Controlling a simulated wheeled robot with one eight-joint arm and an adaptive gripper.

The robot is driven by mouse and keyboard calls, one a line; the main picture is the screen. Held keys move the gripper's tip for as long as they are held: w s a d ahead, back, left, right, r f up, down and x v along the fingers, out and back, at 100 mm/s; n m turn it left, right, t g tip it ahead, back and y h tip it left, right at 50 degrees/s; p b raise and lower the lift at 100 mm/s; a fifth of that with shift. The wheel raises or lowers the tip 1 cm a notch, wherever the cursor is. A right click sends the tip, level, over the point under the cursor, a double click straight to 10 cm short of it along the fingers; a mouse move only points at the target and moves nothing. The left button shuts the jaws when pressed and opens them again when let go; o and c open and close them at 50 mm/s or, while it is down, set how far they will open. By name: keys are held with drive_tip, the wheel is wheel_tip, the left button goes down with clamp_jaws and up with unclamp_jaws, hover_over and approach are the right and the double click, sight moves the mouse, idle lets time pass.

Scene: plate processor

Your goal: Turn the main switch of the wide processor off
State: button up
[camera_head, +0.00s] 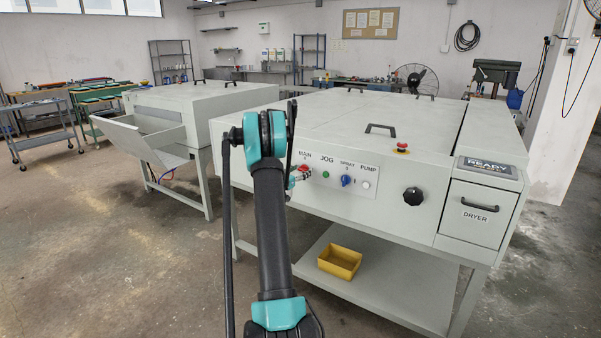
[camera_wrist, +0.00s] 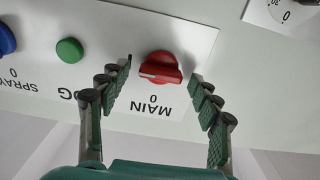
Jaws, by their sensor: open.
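The wide processor (camera_head: 350,125) is the large pale grey machine on the right. Its main switch is a red rotary knob (camera_head: 304,168) under the label MAIN, at the left end of the control panel. In the wrist view the red knob (camera_wrist: 161,67) appears upside down, with a 0 mark beside it. The bar of the knob, with a white line, lies roughly sideways in that view, not clearly pointing at the 0. My gripper (camera_wrist: 162,76) is open, with one finger on each side of the knob. I cannot tell whether the fingers touch it. In the head view my arm mostly hides the gripper.
A green jog button (camera_head: 325,175), a blue spray knob (camera_head: 347,181) and a white pump button (camera_head: 366,185) sit right of the main switch. A black knob (camera_head: 413,196) and the dryer drawer (camera_head: 479,209) are farther right. A yellow bin (camera_head: 340,262) rests on the shelf below.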

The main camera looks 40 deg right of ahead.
drive_tip(key=c, duration=1.2)
drive_tip(key=shift+o, duration=0.2)
drive_tip(key=shift+n, duration=0.3)
drive_tip(key=n, duration=0.3)
drive_tip(key=shift+w+n, duration=0.1)
drive_tip(key=shift+n, duration=0.2)
drive_tip(key=n, duration=0.4)
drive_tip(key=shift+n, duration=0.3)
drive_tip(key=n, duration=0.4)
drive_tip(key=shift+w+a+f+n, duration=0.1)
drive_tip(key=shift+f+n, duration=0.05)
drive_tip(key=shift+n, duration=0.15)
drive_tip(key=shift+f+n, duration=0.1)
drive_tip(key=shift+n, duration=2.2)
